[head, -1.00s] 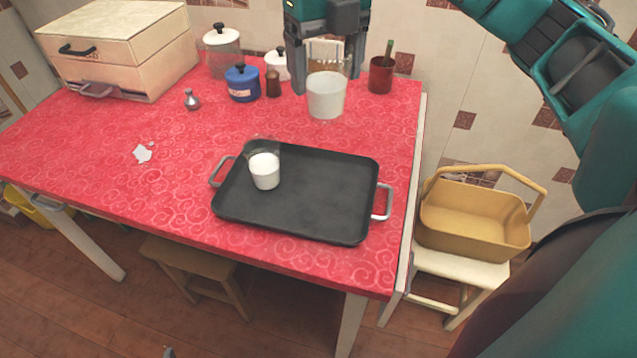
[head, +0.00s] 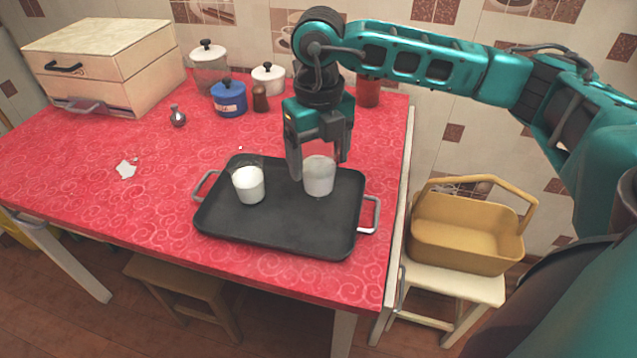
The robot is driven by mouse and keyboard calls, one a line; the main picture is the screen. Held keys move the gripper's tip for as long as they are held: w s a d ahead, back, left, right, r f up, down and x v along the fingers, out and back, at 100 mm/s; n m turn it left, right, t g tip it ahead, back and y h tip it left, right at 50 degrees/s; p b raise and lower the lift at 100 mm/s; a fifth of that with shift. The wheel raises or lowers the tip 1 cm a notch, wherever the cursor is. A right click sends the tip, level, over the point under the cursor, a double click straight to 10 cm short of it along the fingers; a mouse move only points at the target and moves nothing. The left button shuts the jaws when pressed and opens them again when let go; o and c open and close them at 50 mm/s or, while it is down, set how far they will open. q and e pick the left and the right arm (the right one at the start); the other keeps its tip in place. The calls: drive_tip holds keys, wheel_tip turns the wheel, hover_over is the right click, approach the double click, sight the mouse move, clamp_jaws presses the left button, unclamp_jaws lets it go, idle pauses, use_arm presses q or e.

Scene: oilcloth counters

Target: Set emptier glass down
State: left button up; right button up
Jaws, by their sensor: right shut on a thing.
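A clear glass with white contents (head: 249,187) stands upright on the left half of the black tray (head: 280,228); its upper part is clear and empty. My right gripper (head: 318,172) points down over the tray's right half. It is shut on a second, pale whitish glass (head: 319,178), which is upright. This glass is at or just above the tray; I cannot tell if its base touches. Its fill level is hard to make out. The two glasses are apart. My left gripper is not in view.
A red cup (head: 368,92) is behind my right arm. A yellow basket (head: 465,235) sits on a stool at right.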

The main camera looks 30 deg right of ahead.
sight(318, 179)
wheel_tip(318, 179, down, 6)
drive_tip(key=shift+r+b, duration=0.25)
drive_tip(key=shift+b, duration=0.15)
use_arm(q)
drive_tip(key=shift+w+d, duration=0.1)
use_arm(e)
drive_tip(key=shift+f, duration=0.25)
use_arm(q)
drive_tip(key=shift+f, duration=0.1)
use_arm(e)
drive_tip(key=shift+f, duration=0.15)
drive_tip(key=shift+f, duration=0.1)
drive_tip(key=o, duration=1.2)
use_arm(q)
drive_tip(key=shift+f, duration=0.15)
use_arm(e)
drive_tip(key=shift+r, duration=0.6)
use_arm(q)
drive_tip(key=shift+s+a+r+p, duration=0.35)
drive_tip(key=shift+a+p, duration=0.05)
drive_tip(key=shift+p, duration=0.45)
use_arm(e)
wheel_tip(318, 179, up, 11)
drive_tip(key=shift+r, duration=0.15)
